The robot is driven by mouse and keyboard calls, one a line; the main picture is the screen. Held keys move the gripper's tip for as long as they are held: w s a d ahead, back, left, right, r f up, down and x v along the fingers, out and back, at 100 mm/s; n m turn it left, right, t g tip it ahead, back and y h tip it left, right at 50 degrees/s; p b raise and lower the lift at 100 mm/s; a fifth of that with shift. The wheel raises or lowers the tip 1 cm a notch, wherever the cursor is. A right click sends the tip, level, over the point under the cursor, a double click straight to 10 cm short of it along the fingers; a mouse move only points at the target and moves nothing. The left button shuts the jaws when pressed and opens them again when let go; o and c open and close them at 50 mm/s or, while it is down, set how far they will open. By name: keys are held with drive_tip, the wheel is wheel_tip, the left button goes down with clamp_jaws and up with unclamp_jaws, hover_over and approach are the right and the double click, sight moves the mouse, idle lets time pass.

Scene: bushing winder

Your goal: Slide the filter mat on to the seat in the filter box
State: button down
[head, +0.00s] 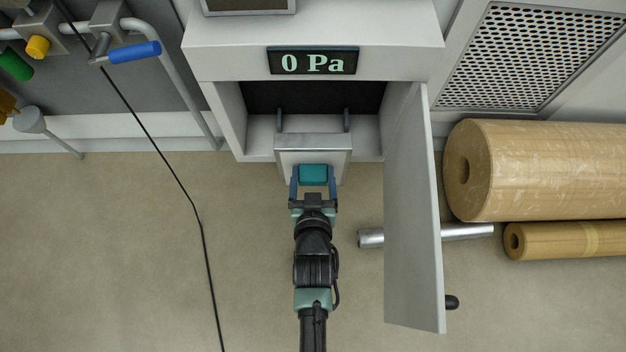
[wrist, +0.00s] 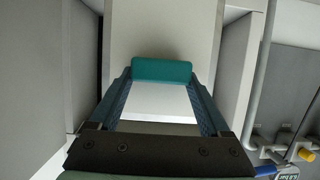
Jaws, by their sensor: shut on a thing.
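The filter mat (head: 313,142) is a pale grey, flat-framed panel with a teal grip block (head: 313,175) on its near side. It lies at the mouth of the filter box (head: 230,64), between the side walls, its near part sticking out in front. My gripper (head: 313,171) is shut on the teal block from both sides. In the wrist view the block (wrist: 161,70) sits between my blue fingers, with the pale mat (wrist: 163,30) beyond it. Two rail-like posts (head: 347,119) stand inside the box past the mat. Whether the mat touches them I cannot tell.
The box door (head: 412,220) stands open on the right, close to my arm. A metal tube (head: 467,231) and brown rolls (head: 565,170) lie beyond it. A thin black cable (head: 190,200) and pipes with valves (head: 135,52) are on the left. A display (head: 313,61) reads 0 Pa.

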drive_tip(key=w+f+b, duration=0.1)
drive_tip(key=w+b, duration=0.8)
drive_tip(key=w, duration=0.9)
idle(0.6)
drive_tip(key=shift+w, duration=0.1)
drive_tip(key=shift+f+b, duration=0.4)
idle(0.5)
unclamp_jaws()
drive_tip(key=p+v, duration=0.8)
idle(1.2)
